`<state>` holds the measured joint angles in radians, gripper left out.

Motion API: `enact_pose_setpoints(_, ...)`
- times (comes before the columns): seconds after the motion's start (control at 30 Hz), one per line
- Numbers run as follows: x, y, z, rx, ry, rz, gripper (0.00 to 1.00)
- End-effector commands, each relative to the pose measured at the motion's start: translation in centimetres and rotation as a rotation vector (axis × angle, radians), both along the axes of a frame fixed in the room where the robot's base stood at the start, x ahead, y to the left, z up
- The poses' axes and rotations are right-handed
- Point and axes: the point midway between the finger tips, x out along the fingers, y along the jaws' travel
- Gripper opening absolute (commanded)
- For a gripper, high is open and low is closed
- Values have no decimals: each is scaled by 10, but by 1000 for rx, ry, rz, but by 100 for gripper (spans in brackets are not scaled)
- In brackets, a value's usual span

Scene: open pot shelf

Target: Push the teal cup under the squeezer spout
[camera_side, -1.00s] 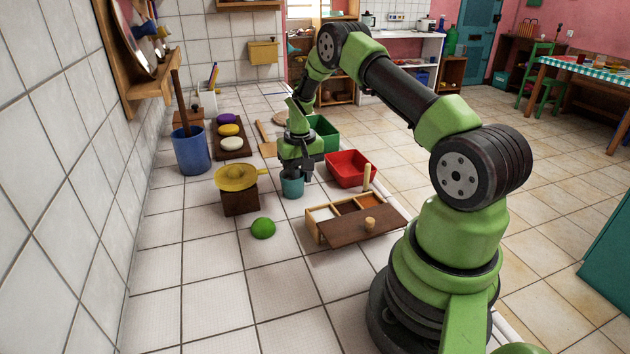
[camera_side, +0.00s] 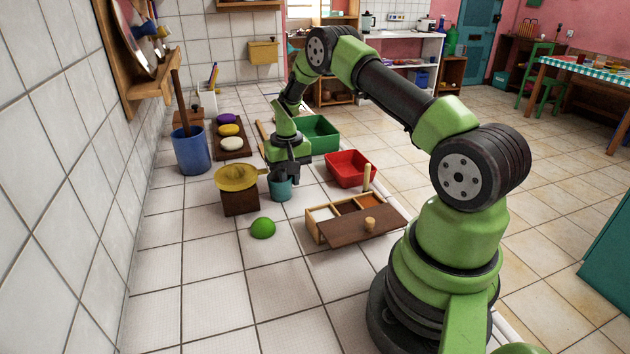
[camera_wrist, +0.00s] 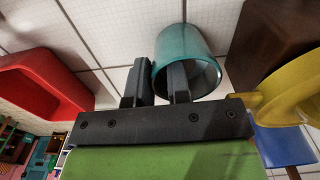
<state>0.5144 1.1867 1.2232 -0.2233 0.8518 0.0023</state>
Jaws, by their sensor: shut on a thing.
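The teal cup (camera_side: 281,190) stands upright on the tiled surface, just right of the squeezer. The squeezer has a yellow bowl (camera_side: 235,178) on a dark brown block (camera_side: 240,203), with its spout (camera_side: 263,171) pointing right towards the cup's rim. My gripper (camera_side: 286,175) is at the cup's rim from above. In the wrist view my gripper (camera_wrist: 158,85) has one finger inside the teal cup (camera_wrist: 190,45) and one outside, shut on its wall. The yellow squeezer (camera_wrist: 292,98) is close beside the cup there; whether the spout is over the opening is unclear.
A green half-round thing (camera_side: 262,228) lies in front of the squeezer. A wooden sectioned box (camera_side: 350,232) and red bin (camera_side: 350,168) stand to the right, a green bin (camera_side: 318,134) behind. A blue bucket (camera_side: 191,151) stands back left. The front left tiles are clear.

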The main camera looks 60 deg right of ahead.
Motion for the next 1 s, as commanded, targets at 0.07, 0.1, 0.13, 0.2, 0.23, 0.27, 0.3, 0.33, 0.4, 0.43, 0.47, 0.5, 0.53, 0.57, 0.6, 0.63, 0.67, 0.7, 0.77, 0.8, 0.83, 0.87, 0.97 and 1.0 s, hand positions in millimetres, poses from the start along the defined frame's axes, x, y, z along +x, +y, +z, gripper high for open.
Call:
enact_pose_setpoints(0.07,0,1,-1,2,2,1,10)
enact_pose_setpoints(0.1,0,1,-1,2,2,1,10)
enact_pose_setpoints(0.13,0,1,-1,2,2,1,10)
enact_pose_setpoints(0.2,0,1,-1,2,2,1,10)
enact_pose_setpoints(0.23,0,1,-1,2,2,1,10)
enact_pose_setpoints(0.27,1,2,-1,2,2,1,10)
enact_pose_setpoints(0.3,1,3,-1,2,2,1,10)
enact_pose_setpoints(0.33,2,3,-1,2,2,1,10)
enact_pose_setpoints(0.4,4,6,-1,2,2,2,10)
enact_pose_setpoints(0.43,5,7,-1,2,2,3,10)
enact_pose_setpoints(0.47,6,8,-1,1,1,3,10)
enact_pose_setpoints(0.5,7,9,-1,1,1,3,10)
enact_pose_setpoints(0.53,8,10,-1,1,1,3,10)
enact_pose_setpoints(0.57,9,11,-1,1,1,3,10)
enact_pose_setpoints(0.6,10,12,-1,1,1,2,10)
enact_pose_setpoints(0.63,11,13,-1,1,1,2,10)
enact_pose_setpoints(0.67,12,14,-1,1,1,2,10)
enact_pose_setpoints(0.7,12,15,-1,1,1,1,10)
enact_pose_setpoints(0.77,13,16,-1,1,1,1,10)
enact_pose_setpoints(0.8,14,16,-1,1,1,1,10)
enact_pose_setpoints(0.83,14,16,-1,1,1,1,10)
enact_pose_setpoints(0.87,14,16,-1,1,1,1,10)
enact_pose_setpoints(0.97,14,16,-1,1,1,1,10)
enact_pose_setpoints(1.0,14,16,-1,1,1,1,19)
